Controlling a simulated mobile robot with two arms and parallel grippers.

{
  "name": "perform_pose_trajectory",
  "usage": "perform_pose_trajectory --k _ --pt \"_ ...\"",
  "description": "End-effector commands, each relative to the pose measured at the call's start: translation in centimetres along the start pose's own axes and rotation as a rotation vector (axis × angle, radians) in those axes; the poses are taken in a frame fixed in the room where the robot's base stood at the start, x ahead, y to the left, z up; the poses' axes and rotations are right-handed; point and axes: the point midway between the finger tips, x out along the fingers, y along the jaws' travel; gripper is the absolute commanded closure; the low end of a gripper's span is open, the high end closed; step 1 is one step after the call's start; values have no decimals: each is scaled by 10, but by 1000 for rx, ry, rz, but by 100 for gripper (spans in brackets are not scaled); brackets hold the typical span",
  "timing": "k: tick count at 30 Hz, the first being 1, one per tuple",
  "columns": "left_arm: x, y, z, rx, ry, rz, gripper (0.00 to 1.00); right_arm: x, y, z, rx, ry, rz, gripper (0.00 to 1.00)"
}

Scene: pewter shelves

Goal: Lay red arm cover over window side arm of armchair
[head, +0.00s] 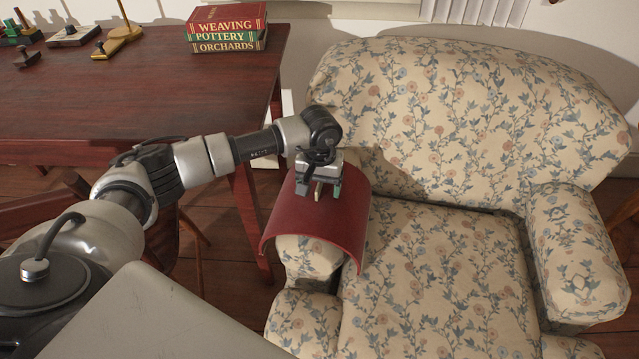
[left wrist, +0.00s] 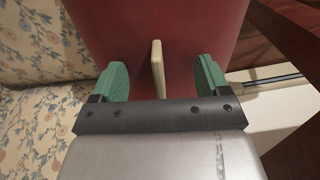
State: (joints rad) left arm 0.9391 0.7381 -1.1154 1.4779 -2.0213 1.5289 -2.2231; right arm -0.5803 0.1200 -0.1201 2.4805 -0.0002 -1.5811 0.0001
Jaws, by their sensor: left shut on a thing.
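The floral armchair (head: 450,260) fills the right of the head view. The dark red arm cover (head: 300,222), a curved sheet, is arched over the chair's left arm (head: 308,256), whose front end shows beneath it. I cannot tell whether it touches the arm all along. In the left wrist view the tab (left wrist: 157,70) stands between the green fingertips (left wrist: 163,78), above the red cover (left wrist: 195,30). My right gripper is not in view.
A dark red wooden table (head: 130,95) stands left of the chair, bearing a stack of books (head: 228,28) and several small objects at its far left. The chair's seat and right arm (head: 575,250) are bare. A wall stands close behind the chair.

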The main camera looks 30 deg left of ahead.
Motion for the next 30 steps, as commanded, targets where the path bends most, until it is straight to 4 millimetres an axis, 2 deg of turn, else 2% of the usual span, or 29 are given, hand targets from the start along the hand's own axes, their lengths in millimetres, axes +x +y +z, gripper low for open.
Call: perform_pose_trajectory --k 3,4,8,17,20,30 --pt "-1 0 0 0 1 0 68 0 0 0 0 0 0 62" --pt "-1 0 0 0 1 0 21 0 0 0 0 0 0 62" --pt "-1 0 0 0 1 0 1 0 0 0 0 0 0 62" --pt "-5 0 0 0 1 0 0 -1 0 0 0 0 0 62" --pt "-17 0 -1 0 4 0 0 -4 0 -1 0 0 0 62" --pt "-85 0 -1 1 4 1 0 -15 0 -5 0 0 0 62"
